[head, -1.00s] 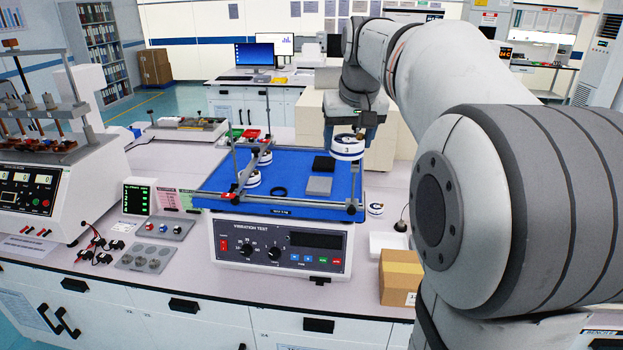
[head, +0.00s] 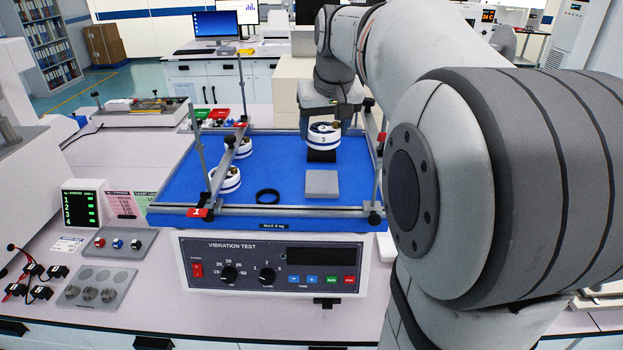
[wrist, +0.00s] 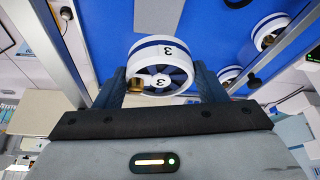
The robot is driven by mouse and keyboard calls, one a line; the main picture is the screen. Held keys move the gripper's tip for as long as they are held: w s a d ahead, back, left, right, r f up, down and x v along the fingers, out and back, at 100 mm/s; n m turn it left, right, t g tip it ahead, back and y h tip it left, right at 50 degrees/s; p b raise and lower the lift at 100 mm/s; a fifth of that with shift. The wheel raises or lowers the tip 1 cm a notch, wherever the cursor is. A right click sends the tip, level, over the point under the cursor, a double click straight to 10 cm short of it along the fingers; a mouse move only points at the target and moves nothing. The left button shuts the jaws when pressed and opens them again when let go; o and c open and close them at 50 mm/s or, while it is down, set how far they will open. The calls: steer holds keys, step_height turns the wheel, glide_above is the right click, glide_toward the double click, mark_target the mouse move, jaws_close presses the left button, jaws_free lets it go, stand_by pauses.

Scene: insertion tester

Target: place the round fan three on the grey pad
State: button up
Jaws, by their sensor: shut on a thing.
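The round fan three (head: 323,138) is white with a blue band and a "3" on its side. My gripper (head: 333,112) is shut on it and holds it over the back part of the blue platform. In the wrist view the fan (wrist: 160,68) sits between my gripper's two fingers (wrist: 161,88), its bladed face towards the camera. The grey pad (head: 322,184) is a flat bare square on the platform, in front of and below the fan in the head view. I cannot tell the fan's exact height.
A black block (head: 321,156) shows just under the fan. The blue platform (head: 285,200) is framed by metal rods and posts (head: 200,155). Two other white fans (head: 227,180) stand at its left, near a black ring (head: 267,196). The vibration tester (head: 270,265) is below.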

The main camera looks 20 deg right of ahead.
mark_target(327, 148)
step_height(327, 148, down, 9)
steer(key=shift+f+p, duration=0.2)
steer(key=shift+p, duration=0.15)
steer(key=shift+a, duration=0.1)
steer(key=shift+f, duration=0.15)
steer(key=o, duration=1)
steer(key=shift+o, duration=0.2)
steer(key=shift+r, duration=0.35)
steer(key=v, duration=1.1)
steer(key=shift+s+r+b, duration=0.1)
steer(key=shift+s+b, duration=0.1)
steer(key=shift+b, duration=0.2)
steer(key=s+a+f, duration=0.5)
steer(key=s+f, duration=0.3)
steer(key=s+a+f+n+g, duration=0.1)
steer(key=s+a+f, duration=0.4)
steer(key=s+f, duration=0.3)
steer(key=shift+f+n+y, duration=0.3)
steer(key=shift+f, duration=0.25)
